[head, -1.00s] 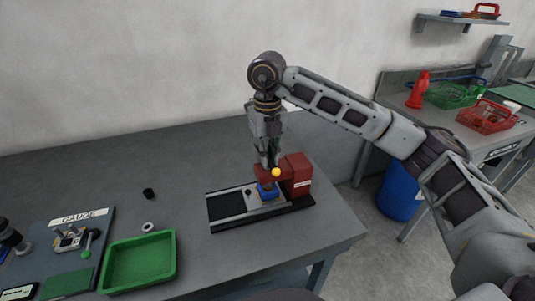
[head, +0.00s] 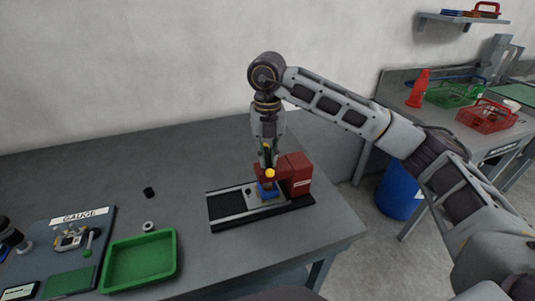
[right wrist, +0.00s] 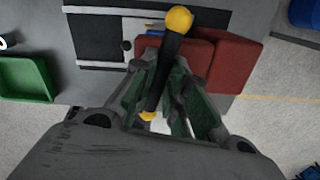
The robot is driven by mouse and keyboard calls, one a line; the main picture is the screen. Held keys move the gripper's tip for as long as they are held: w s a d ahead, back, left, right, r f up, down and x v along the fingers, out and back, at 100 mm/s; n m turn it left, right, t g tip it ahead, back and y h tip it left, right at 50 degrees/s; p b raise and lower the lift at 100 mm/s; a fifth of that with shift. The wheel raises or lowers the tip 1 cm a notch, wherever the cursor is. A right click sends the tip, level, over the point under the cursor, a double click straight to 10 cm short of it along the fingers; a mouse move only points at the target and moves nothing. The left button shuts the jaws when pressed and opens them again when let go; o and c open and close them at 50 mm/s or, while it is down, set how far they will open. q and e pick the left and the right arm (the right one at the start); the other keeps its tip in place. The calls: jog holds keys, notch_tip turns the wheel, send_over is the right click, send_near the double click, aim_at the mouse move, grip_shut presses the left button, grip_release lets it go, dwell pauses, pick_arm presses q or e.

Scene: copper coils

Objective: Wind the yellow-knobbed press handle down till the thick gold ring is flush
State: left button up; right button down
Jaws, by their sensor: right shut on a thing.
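The red press (head: 296,174) stands on a dark base with a pale slide, near the table's right end. Its handle is a black bar with a yellow knob (head: 270,173) at each end; in the right wrist view the bar (right wrist: 167,70) runs up to the nearer yellow knob (right wrist: 180,19). My right gripper (head: 267,163) is above the press with its fingers shut on the handle bar. A blue block (head: 267,190) sits under the press head. I cannot make out the thick gold ring; the press head and handle cover that spot. My left gripper is out of view.
A green tray (head: 140,287) stands front left, beside a gauge board (head: 85,216). A small metal ring (head: 149,226) and a black cylinder (head: 149,192) lie behind it. The table behind the press is clear. A blue barrel (head: 393,202) stands beyond the right edge.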

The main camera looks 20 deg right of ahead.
jog(key=shift+m, duration=1.8)
jog(key=c, duration=1.4)
grip_release()
jog(key=shift+f, duration=0.1)
jog(key=shift+c, duration=0.2)
jog(key=shift+r+p, duration=2.35)
jog(key=shift+r, duration=1.2)
